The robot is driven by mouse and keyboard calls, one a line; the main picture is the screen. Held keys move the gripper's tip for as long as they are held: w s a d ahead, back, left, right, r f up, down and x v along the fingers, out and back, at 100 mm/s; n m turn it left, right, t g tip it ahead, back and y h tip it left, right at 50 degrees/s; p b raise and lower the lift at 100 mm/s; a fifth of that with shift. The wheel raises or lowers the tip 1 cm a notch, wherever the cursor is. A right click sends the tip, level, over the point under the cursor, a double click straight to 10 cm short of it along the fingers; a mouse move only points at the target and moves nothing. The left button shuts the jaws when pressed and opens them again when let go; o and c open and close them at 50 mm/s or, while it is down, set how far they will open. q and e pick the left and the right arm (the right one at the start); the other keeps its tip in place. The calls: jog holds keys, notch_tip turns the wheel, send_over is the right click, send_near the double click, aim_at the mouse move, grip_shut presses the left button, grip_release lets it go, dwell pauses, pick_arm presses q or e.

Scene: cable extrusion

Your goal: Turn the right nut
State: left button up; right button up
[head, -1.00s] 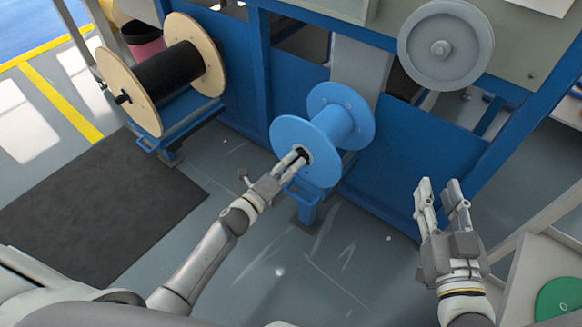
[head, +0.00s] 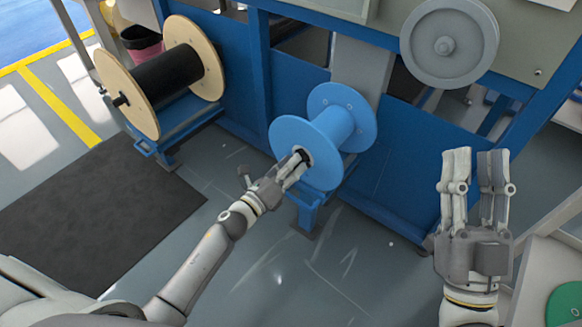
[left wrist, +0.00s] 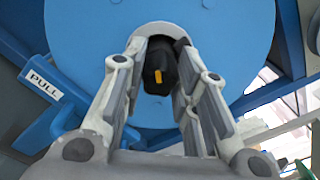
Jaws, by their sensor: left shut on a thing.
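The right nut, black with a yellow mark (left wrist: 157,77), sits at the hub of the blue spool (head: 324,132). In the left wrist view the nut lies between the two fingers of my left gripper (left wrist: 160,60), and they are closed on its sides. In the head view my left gripper (head: 299,162) reaches the spool's near face, and its fingers largely hide the nut. My right gripper (head: 474,160) is open and empty, off to the right of the spool, with its fingers pointing up and apart.
A wooden-flanged spool with black cable (head: 168,78) stands on the left, with its own black nut (head: 120,100). A grey wheel (head: 448,42) is on the machine above right. A "PULL" lever (left wrist: 43,85) is beside the spool. A dark mat (head: 100,220) covers the floor at left.

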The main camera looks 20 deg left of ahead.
pick_arm(q)
jog(key=o, duration=1)
jog(key=v, duration=1.2)
